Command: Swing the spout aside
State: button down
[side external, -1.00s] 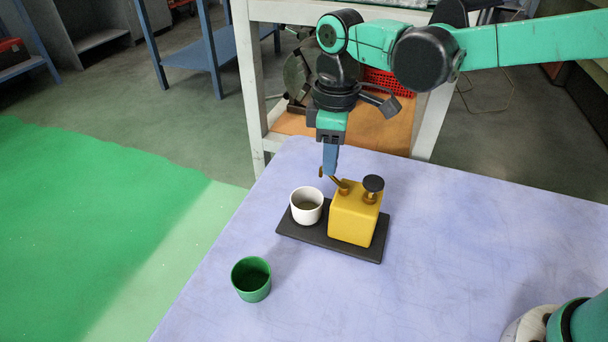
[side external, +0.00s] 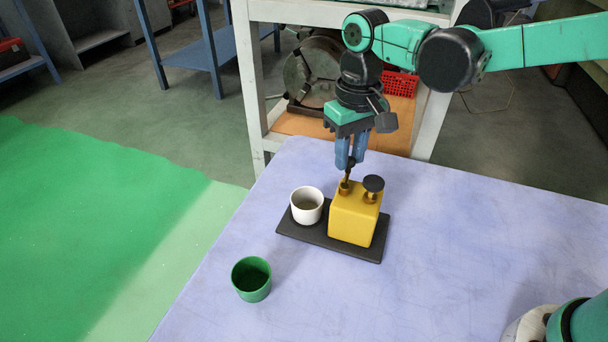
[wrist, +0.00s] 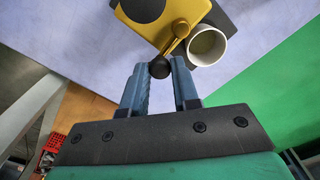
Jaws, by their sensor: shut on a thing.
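The yellow dispenser block (side external: 352,220) stands on a dark base plate (side external: 310,236), with a round black knob (side external: 373,184) on its top. Its thin brass spout (side external: 347,180) points toward the back of the table, away from the white cup (side external: 306,206). My gripper (side external: 350,164) is behind the block and shut on the spout's outer end. In the wrist view the spout (wrist: 172,46) ends in a dark ball (wrist: 160,69) between my fingertips. The white cup stands upright on the plate, left of the block, and looks empty.
A green cup (side external: 251,279) stands on the lavender tabletop (side external: 430,270) at the front left, apart from the plate. The table right of the block is clear. A white-framed shelf (side external: 247,70) with a red basket (side external: 400,84) stands behind the table.

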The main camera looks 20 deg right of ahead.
aim_at(353, 160)
jog(key=shift+s+d+m, duration=0.1)
jog(key=shift+s+m, duration=0.05)
jog(key=shift+m, duration=0.35)
jog(key=c, duration=0.7)
grip_release()
jog(key=shift+o, duration=0.2)
jog(key=shift+r, duration=2.85)
jog(key=shift+d, duration=0.1)
